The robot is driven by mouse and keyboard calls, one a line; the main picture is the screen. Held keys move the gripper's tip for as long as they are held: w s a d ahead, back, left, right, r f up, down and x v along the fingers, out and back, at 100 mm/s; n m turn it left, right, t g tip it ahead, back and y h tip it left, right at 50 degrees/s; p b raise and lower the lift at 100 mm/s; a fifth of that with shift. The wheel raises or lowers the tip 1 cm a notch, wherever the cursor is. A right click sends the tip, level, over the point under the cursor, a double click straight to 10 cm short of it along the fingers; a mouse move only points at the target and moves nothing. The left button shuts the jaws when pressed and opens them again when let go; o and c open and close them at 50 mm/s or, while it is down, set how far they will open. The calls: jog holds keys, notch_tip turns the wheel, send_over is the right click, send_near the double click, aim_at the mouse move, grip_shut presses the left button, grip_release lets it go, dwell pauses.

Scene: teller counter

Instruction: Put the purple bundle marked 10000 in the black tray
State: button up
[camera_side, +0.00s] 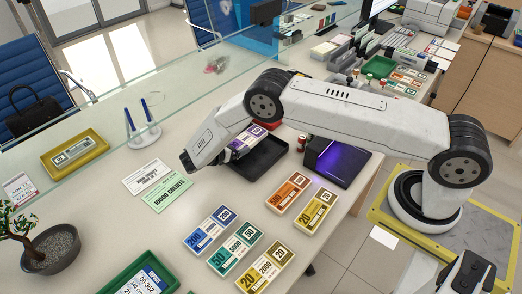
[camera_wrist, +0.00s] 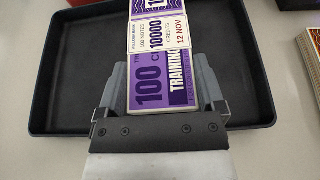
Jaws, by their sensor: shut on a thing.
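The purple bundle marked 10000 (camera_wrist: 160,65) is held between the fingers of my gripper (camera_wrist: 165,95) in the wrist view. It has a white band and a large 100 printed on it. The bundle also shows in the side view (camera_side: 247,139), under the end of my arm. The black tray (camera_wrist: 55,118) lies beneath the bundle in the wrist view, and it shows in the side view (camera_side: 268,165) partly hidden by my arm. I cannot tell whether the bundle touches the tray floor. My gripper's fingers are mostly hidden in the side view.
Blue (camera_side: 210,229), teal (camera_side: 235,249), orange (camera_side: 289,192) and yellow (camera_side: 315,210) bundles lie on the counter in front of the tray. A dark device with a purple glow (camera_side: 342,163) stands right of the tray. A green card (camera_side: 167,192) lies to its left.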

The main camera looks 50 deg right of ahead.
jog(key=shift+f, duration=1)
jog(key=shift+f, duration=0.6)
jog(key=o, duration=1.2)
jog(key=shift+c, duration=0.2)
jog(key=shift+r, duration=0.7)
jog(key=v, duration=1.2)
